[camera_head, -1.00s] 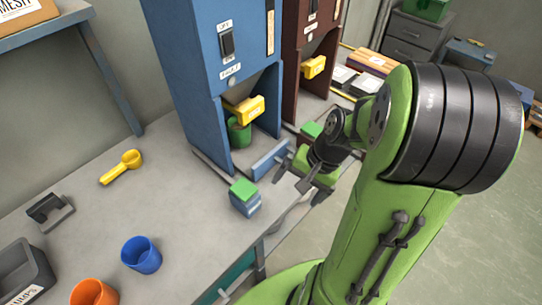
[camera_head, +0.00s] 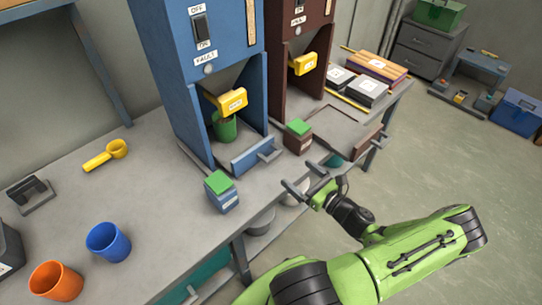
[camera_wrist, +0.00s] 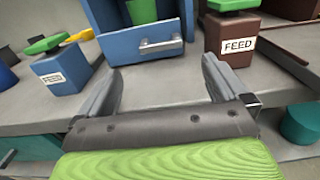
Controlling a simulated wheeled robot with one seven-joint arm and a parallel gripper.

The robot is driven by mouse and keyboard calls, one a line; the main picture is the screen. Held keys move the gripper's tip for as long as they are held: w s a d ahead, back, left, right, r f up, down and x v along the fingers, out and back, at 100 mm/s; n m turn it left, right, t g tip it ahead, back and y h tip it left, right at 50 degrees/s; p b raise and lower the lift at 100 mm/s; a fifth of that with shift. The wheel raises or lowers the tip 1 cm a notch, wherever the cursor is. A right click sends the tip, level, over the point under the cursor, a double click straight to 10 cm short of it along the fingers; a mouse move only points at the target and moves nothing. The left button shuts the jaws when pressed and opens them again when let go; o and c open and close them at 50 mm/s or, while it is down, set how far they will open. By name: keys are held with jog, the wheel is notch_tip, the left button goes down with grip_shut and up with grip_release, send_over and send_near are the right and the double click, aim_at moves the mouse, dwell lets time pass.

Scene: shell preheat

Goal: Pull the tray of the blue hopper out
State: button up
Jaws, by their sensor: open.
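The blue hopper (camera_head: 183,75) stands on the bench. Its tray (camera_head: 252,153) sits low in the hopper's bay, with a blue front panel and a grey bar handle (camera_head: 271,155). The handle also shows in the wrist view (camera_wrist: 162,45), ahead of and between my fingers. A green cup (camera_head: 225,128) stands in the bay under the yellow spout lever (camera_head: 232,101). My gripper (camera_head: 299,176) is open and empty near the bench's front edge, pointing at the handle and apart from it. In the wrist view my gripper (camera_wrist: 162,78) shows both fingers spread.
Orange (camera_head: 56,281) and blue cups (camera_head: 108,241) are at front left.

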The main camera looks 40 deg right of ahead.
aim_at(275, 156)
jog(key=w+b, duration=0.1)
jog(key=w, duration=1.1)
jog(key=shift+a+b, duration=0.15)
jog(key=shift+b, duration=0.15)
jog(key=shift+c, duration=0.2)
jog(key=shift+s, duration=0.1)
jog(key=c, duration=1.3)
jog(key=s+p, duration=0.1)
jog(key=s, duration=0.6)
jog(key=s+p, duration=0.1)
jog(key=s, duration=0.6)
jog(key=s+p, duration=0.1)
jog(key=s, duration=0.7)
jog(key=shift+s+d+f, duration=0.1)
jog(key=shift+d, duration=0.2)
jog(key=o, duration=1.1)
jog(key=shift+o, duration=1.2)
jog(key=shift+s, duration=0.25)
